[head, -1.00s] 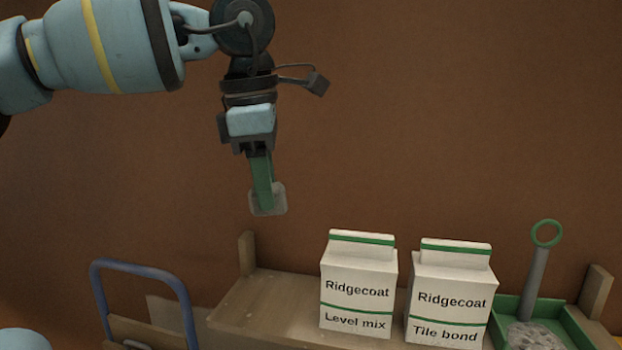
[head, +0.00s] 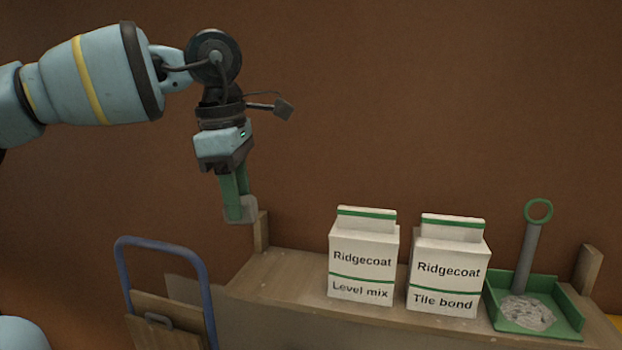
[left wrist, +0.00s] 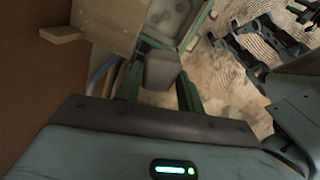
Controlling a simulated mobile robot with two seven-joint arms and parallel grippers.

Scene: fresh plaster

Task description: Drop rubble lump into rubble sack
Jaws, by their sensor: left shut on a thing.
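My left gripper (head: 237,203) points down in the head view, high above the floor and left of the shelf. Its green fingers are shut on a pale grey rubble lump (head: 246,210), which shows at their tips. In the left wrist view the grey lump (left wrist: 161,72) sits between the two green fingers (left wrist: 160,92). I cannot make out the rubble sack for certain in either view. My right gripper is not clearly in view.
A wooden shelf (head: 300,283) carries a Level mix bag (head: 362,265), a Tile bond bag (head: 447,273) and a green tray (head: 558,318) with a green-ringed tool (head: 530,250). A blue-framed trolley (head: 208,285) with a wooden panel stands below left. The wall behind is brown.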

